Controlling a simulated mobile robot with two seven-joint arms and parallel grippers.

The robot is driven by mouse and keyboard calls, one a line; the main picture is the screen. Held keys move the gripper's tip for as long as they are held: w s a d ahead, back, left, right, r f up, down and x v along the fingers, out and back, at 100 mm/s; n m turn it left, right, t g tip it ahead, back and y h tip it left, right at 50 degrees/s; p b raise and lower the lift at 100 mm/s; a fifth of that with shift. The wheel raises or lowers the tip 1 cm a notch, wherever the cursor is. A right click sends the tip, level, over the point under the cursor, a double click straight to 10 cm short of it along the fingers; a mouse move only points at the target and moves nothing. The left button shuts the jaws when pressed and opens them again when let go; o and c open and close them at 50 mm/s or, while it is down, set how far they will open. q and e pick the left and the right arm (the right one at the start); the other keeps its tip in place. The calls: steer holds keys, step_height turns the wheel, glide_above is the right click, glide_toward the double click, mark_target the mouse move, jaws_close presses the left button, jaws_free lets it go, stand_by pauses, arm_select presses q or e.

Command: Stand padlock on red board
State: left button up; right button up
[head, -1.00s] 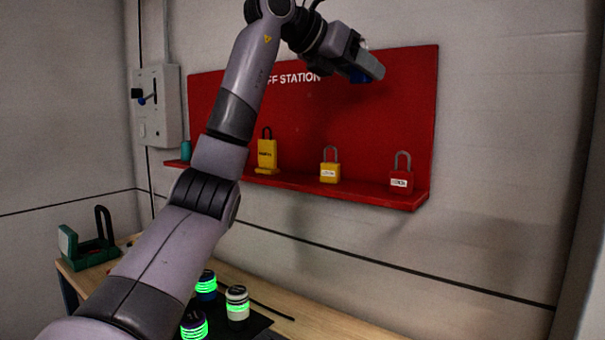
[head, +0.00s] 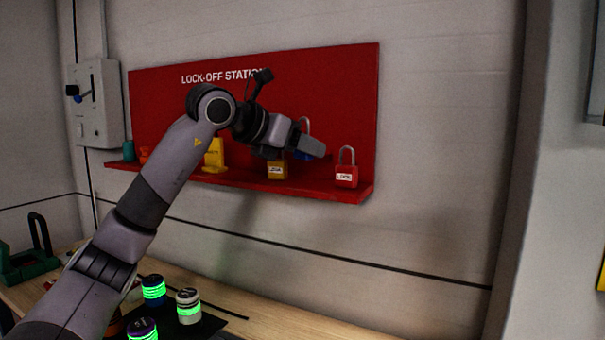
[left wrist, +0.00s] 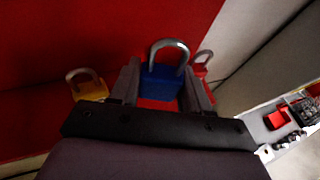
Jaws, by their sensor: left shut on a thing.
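The red board (head: 330,90), lettered LOCK-OFF STATION, is on the wall with a red shelf (head: 320,189) along its bottom. My left gripper (head: 308,150) is shut on a blue padlock (left wrist: 160,82), held upright with its grey shackle on top. In the head view the blue padlock (head: 304,125) is mostly behind the fingers, between a yellow padlock (head: 277,171) and a red padlock (head: 346,176) that stand on the shelf. I cannot tell whether its base touches the shelf. My right gripper is out of view.
A yellow item (head: 214,155) and a teal one (head: 129,151) stand farther left on the shelf. A grey switch box (head: 97,105) is on the wall at left. Below, a wooden bench (head: 265,318) carries several glowing green-banded cylinders and a green clamp-like object (head: 30,258).

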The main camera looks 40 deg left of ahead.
mark_target(303, 187)
arm_select(q)
steer(key=shift+f, duration=1)
steer(key=shift+f+b, duration=0.45)
steer(key=shift+f, duration=1.05)
steer(key=shift+f, duration=0.15)
steer(key=o, duration=1.1)
